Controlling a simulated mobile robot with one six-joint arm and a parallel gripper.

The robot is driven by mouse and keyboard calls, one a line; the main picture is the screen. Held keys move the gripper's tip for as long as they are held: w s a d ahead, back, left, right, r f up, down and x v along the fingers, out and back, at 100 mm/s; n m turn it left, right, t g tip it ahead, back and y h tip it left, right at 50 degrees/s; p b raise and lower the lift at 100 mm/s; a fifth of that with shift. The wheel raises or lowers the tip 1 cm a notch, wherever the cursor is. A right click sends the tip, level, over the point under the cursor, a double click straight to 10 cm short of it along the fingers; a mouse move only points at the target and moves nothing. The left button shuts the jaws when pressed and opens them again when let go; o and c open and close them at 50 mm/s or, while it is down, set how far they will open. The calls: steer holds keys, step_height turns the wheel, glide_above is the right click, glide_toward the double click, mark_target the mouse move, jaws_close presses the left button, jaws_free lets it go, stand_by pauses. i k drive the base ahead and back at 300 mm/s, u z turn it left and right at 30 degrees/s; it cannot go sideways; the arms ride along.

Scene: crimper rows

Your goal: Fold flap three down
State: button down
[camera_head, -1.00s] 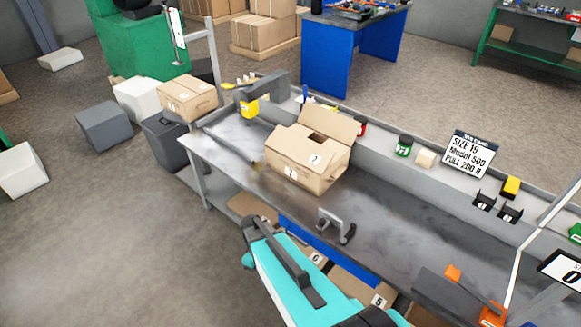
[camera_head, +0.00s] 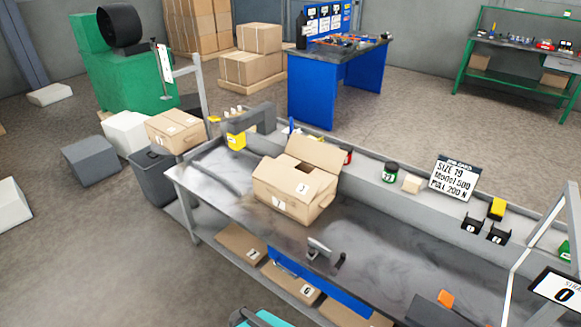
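An open cardboard box (camera_head: 264,197) stands on the grey workbench. One broad flap (camera_head: 318,156) at its far side is raised and leans back. A dark opening shows in front of that flap. A panel with a small white label (camera_head: 303,188) is at the right of the box, and another small label (camera_head: 278,204) is on the near side. Both marks are too small to read surely, so I cannot tell which flap is three. My gripper is not in view; only a bit of my teal arm shows at the bottom edge, apart from the box.
A grey bracket-like thing (camera_head: 318,247) stands on the workbench (camera_head: 375,240) near its front edge. A card sign (camera_head: 455,177), a dark green canister (camera_head: 390,172) and black bins (camera_head: 472,223) line the back. The bench right of the box is mostly clear.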

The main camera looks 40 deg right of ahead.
mark_target(303, 186)
steer(key=u, duration=0.05)
steer(key=k, duration=1.3)
steer(key=z, duration=0.05)
steer(key=i, duration=1.4)
steer(key=u, duration=0.75)
steer(key=i, duration=0.45)
steer(key=u, duration=0.25)
